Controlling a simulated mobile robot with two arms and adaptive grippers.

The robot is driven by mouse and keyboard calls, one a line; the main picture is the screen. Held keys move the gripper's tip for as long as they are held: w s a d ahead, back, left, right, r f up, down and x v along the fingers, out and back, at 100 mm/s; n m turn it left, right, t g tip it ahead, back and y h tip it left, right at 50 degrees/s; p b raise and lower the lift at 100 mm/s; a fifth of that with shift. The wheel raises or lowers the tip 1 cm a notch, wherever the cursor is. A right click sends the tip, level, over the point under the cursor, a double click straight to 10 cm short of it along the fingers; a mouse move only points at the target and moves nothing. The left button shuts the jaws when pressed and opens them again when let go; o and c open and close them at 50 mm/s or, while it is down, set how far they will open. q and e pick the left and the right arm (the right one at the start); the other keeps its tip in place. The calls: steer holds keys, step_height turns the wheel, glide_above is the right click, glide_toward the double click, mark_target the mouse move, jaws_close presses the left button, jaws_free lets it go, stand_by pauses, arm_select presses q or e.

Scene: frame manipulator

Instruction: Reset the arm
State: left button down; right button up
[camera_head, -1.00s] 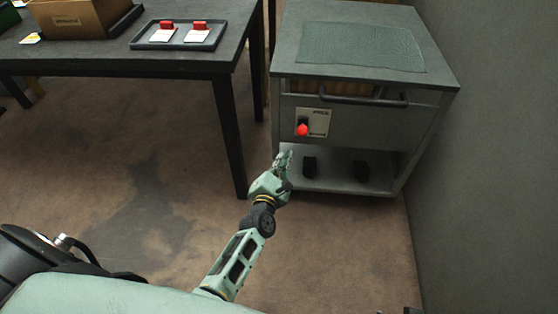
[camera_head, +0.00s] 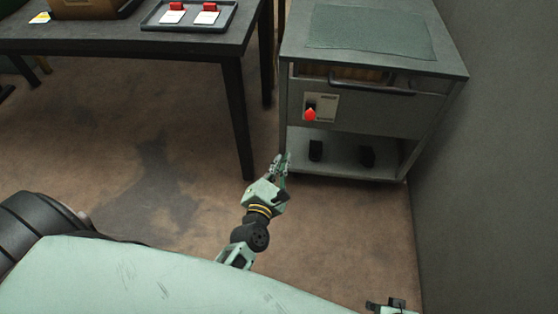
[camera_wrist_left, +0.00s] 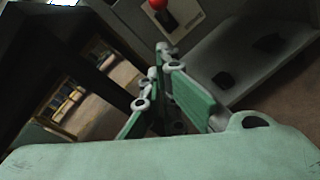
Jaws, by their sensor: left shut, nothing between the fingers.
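My left gripper (camera_head: 281,163) is pale green, shut and empty. In the head view it is in front of the lower left of a grey cabinet (camera_head: 425,112), below a red knob (camera_head: 310,115) on the cabinet's front panel. In the left wrist view the gripper's fingers (camera_wrist_left: 160,72) are together with nothing between them, and the red knob (camera_wrist_left: 157,4) shows at the top edge. The gripper appears apart from the knob. My right gripper is not clearly in view.
A dark table (camera_head: 130,41) stands at the left. It holds a tray (camera_head: 228,24) with two red-and-white items and a brown box (camera_head: 95,8). The cabinet has a handle (camera_head: 372,86) and an open lower shelf (camera_head: 340,152). A wall (camera_head: 500,150) is at the right. Brown floor lies clear between.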

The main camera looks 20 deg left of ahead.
stand_by(0.3)
